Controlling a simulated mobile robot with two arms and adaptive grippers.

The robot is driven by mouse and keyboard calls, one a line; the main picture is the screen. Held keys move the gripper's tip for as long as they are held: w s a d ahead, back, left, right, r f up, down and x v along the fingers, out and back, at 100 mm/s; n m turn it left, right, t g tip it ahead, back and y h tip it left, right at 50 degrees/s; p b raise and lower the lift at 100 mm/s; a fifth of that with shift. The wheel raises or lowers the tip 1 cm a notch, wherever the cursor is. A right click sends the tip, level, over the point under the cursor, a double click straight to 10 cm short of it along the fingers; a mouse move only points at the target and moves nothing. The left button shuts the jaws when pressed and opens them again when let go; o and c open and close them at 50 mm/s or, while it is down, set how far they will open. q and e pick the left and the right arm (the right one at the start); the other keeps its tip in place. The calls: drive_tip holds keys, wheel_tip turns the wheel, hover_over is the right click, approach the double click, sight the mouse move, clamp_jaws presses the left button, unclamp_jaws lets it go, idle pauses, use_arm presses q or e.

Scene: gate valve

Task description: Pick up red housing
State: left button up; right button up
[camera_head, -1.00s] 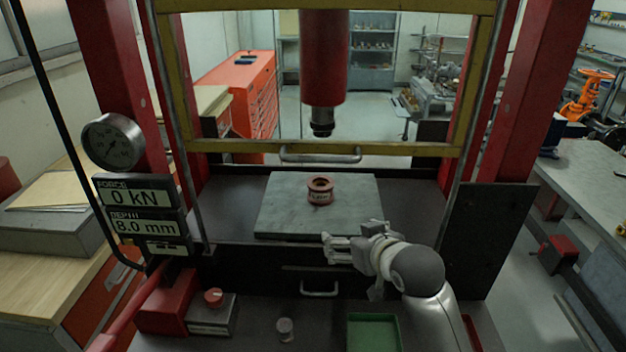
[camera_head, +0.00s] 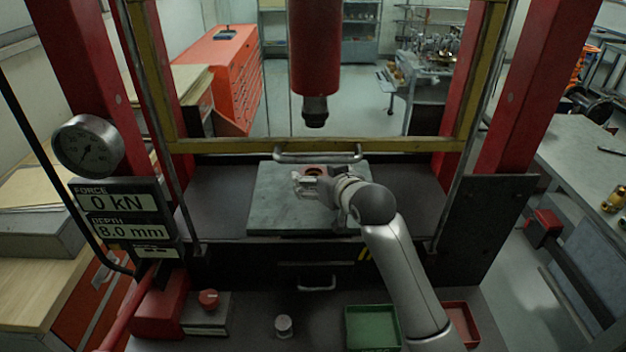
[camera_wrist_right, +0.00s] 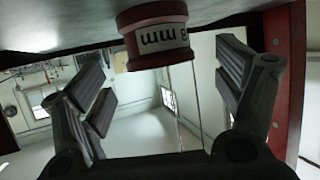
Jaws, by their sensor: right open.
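The red housing (camera_head: 313,169), a short red ring-shaped part, sits on the grey plate (camera_head: 270,215) under the press ram. In the head view it is mostly hidden behind my right gripper (camera_head: 312,186). In the right wrist view the housing (camera_wrist_right: 153,30) shows at the top centre, with a pale label, ahead of and between the open fingers of the right gripper (camera_wrist_right: 165,90). I see no finger touching it. My left gripper is not in view.
The red ram (camera_head: 315,50) hangs above the plate. A yellow guard frame with a metal handle (camera_head: 318,155) crosses behind my arm. A green tray (camera_head: 372,328), a red tray (camera_head: 461,325) and a small metal cylinder (camera_head: 284,326) are at the front.

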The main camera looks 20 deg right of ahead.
sight(312, 174)
drive_tip(key=p+x, duration=0.1)
drive_tip(key=x, duration=0.1)
drive_tip(key=shift+w+p, duration=0.3)
drive_tip(key=shift+w, duration=0.15)
drive_tip(key=shift+w+a+f, duration=0.15)
drive_tip(key=shift+w+f, duration=0.15)
drive_tip(key=shift+w, duration=0.15)
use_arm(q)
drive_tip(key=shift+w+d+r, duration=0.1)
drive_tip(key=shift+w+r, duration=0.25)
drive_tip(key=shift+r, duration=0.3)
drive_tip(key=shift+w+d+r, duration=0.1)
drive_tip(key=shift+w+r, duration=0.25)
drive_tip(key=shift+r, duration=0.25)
use_arm(e)
drive_tip(key=shift+c, duration=1.3)
drive_tip(key=c, duration=1.7)
drive_tip(key=shift+r, duration=0.25)
clamp_jaws()
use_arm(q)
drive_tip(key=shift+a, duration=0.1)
use_arm(e)
drive_tip(key=shift+w+f, duration=0.1)
drive_tip(key=shift+w, duration=0.05)
